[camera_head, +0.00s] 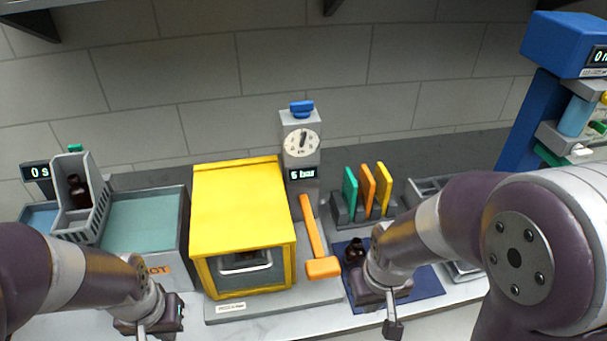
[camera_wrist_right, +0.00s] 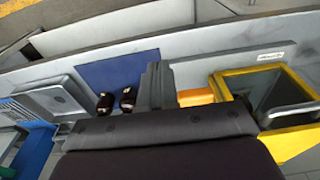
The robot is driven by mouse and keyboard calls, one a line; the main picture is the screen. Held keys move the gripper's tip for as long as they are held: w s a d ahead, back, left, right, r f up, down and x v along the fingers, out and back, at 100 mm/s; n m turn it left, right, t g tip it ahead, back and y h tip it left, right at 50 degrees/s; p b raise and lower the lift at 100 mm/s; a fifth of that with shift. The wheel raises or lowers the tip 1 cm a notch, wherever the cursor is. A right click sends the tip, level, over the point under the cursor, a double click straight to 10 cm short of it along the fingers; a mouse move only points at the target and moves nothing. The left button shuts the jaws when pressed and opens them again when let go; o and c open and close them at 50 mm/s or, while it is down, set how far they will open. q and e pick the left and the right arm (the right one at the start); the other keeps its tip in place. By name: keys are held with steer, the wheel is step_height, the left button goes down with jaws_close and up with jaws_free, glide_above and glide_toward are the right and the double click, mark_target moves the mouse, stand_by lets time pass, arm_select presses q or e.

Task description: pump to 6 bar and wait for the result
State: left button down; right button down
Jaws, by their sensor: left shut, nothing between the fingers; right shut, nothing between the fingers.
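The gauge post (camera_head: 300,150) stands behind the yellow chamber, with a round dial and a display reading "6 bar". The orange pump lever (camera_head: 312,240) slants down to a block-shaped handle low beside the chamber. The yellow chamber (camera_head: 240,210) has a front window with a tray-like shape inside; it also shows in the right wrist view (camera_wrist_right: 285,95). My left gripper (camera_head: 142,330) is shut and empty in front of the teal-topped bath. My right gripper (camera_head: 392,328) is shut and empty, right of the lever handle and apart from it. Its fingers show in the right wrist view (camera_wrist_right: 156,88).
Dark bottles (camera_wrist_right: 105,102) stand on a blue mat (camera_head: 425,285), partly hidden by my right arm. A rack (camera_head: 362,205) holds green, orange and yellow plates. At left, a grey basket (camera_head: 92,215) holds a bottle beside the teal-topped bath (camera_head: 140,220); a display reads "0 s".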

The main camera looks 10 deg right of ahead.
step_height(320, 180, up, 3)
steer(key=d+p, duration=0.2)
steer(key=p, duration=0.3)
step_height(320, 180, up, 3)
steer(key=n+t+y+p, duration=0.5)
steer(key=n+y, duration=0.1)
steer(key=n, duration=1.2)
glide_above(326, 268)
steer(key=shift+r, duration=0.15)
step_height(326, 268, down, 8)
steer(key=b, duration=0.8)
steer(key=shift+f+b, duration=0.25)
steer(key=shift+b, duration=0.15)
steer(key=shift+f, duration=0.2)
